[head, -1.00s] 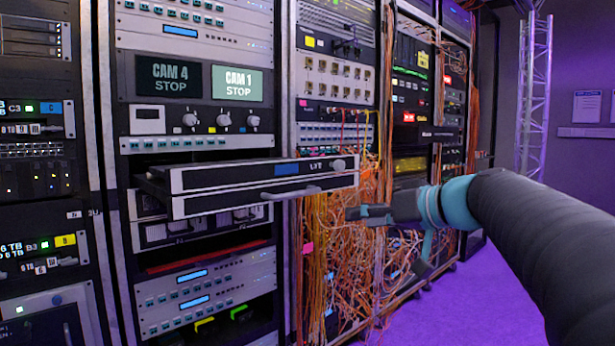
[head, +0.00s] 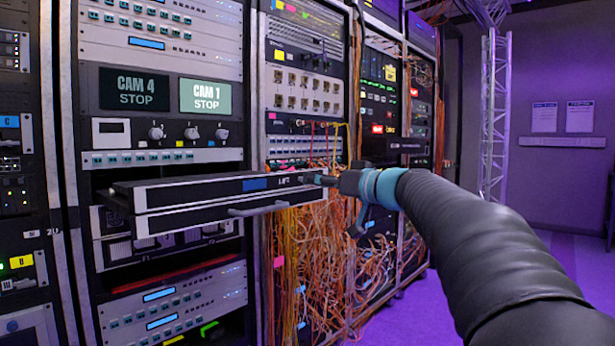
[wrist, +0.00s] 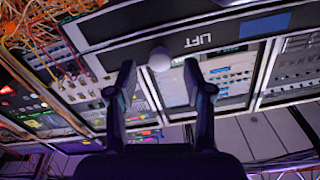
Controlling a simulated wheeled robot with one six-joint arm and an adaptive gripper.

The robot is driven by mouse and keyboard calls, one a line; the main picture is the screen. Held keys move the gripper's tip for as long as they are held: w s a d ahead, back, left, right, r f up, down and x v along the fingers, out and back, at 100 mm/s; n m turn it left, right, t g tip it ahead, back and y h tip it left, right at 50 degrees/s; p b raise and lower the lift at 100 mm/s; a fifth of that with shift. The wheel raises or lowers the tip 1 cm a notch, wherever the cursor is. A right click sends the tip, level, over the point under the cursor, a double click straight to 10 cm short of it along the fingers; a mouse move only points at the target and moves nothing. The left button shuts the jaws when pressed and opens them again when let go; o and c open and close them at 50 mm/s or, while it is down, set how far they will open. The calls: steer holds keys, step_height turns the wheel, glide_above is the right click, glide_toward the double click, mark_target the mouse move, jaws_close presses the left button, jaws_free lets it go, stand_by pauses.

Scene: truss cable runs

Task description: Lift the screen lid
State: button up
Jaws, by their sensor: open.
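The screen lid (head: 205,190) is the upper black slab with silver edges on a pulled-out rack drawer. It lies flat, down on the drawer's lower front panel (head: 190,218). Its front has a blue patch and the word LIFT, with a pale round knob (wrist: 159,59) at the right end. My gripper (head: 328,180) is at that right end in the head view and hides most of the knob. In the wrist view my gripper (wrist: 159,74) is open, with the knob between or just beyond its fingertips. I cannot tell if they touch it.
A bar handle (head: 258,208) sticks out from the lower panel, below the lid. Loose orange cables (head: 335,240) hang from the rack close behind and below my gripper. Open purple floor lies to the right, with a truss (head: 494,115) beyond.

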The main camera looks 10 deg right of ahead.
steer(key=shift+p+x, duration=0.3)
steer(key=shift+x, duration=1.6)
steer(key=shift+c, duration=0.2)
jaws_close()
